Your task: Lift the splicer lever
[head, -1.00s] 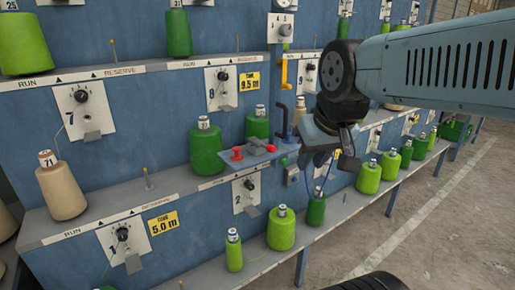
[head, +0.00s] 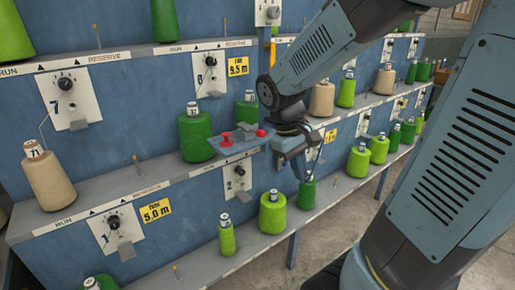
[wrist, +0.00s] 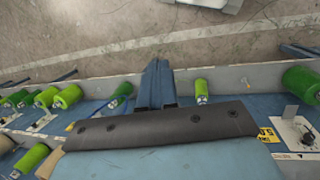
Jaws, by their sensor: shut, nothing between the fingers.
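The splicer (head: 238,146) is a blue-grey plate with red knobs and a grey block on top, jutting out from the blue panel in the middle of the head view. My gripper (head: 301,174) is just right of it and a little lower, pointing down, its fingers shut and empty. Whether it touches the splicer cannot be told. The black splicer lever is hidden behind my arm in the head view. In the wrist view the shut fingers of my gripper (wrist: 157,66) show near the middle, and I cannot make out the lever there.
Green cones (head: 273,212) and a beige cone (head: 50,178) stand on the shelves. A dark green cone (head: 307,192) is just below my gripper. Thin pegs (head: 138,166) rise from the shelf. Open floor (wrist: 120,35) shows in the wrist view.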

